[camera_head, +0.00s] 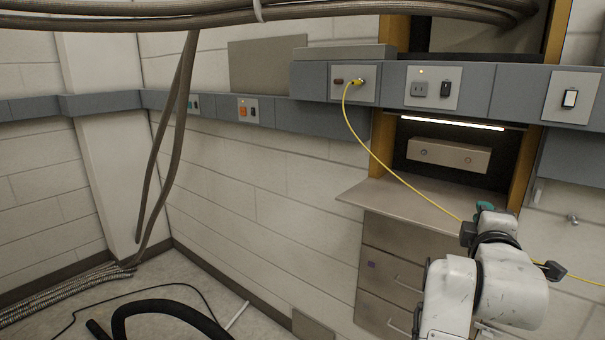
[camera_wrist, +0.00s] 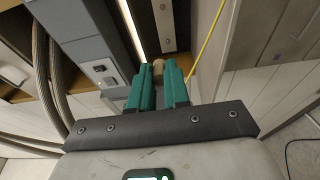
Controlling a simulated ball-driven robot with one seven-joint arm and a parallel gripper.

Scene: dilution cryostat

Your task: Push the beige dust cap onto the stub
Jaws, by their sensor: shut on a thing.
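My gripper (camera_wrist: 159,80) points away from the wrist camera, its two teal fingers close together. Between their tips is a small beige-brown piece, the dust cap (camera_wrist: 158,67); its far side is hidden. In the head view only a bit of a teal finger (camera_head: 485,206) shows past my white wrist, and the cap is not visible there. A small metal stub-like fitting (camera_head: 572,218) sticks out of the white wall at the right, apart from my gripper. I cannot tell for certain that it is the stub.
A yellow cable (camera_head: 377,158) hangs from a wall socket and runs down behind or along my wrist. A grey shelf (camera_head: 420,200) over drawers (camera_head: 390,265) lies left of my arm. A beige box (camera_head: 448,153) sits in the lit recess. Dark hoses lie on the floor at left.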

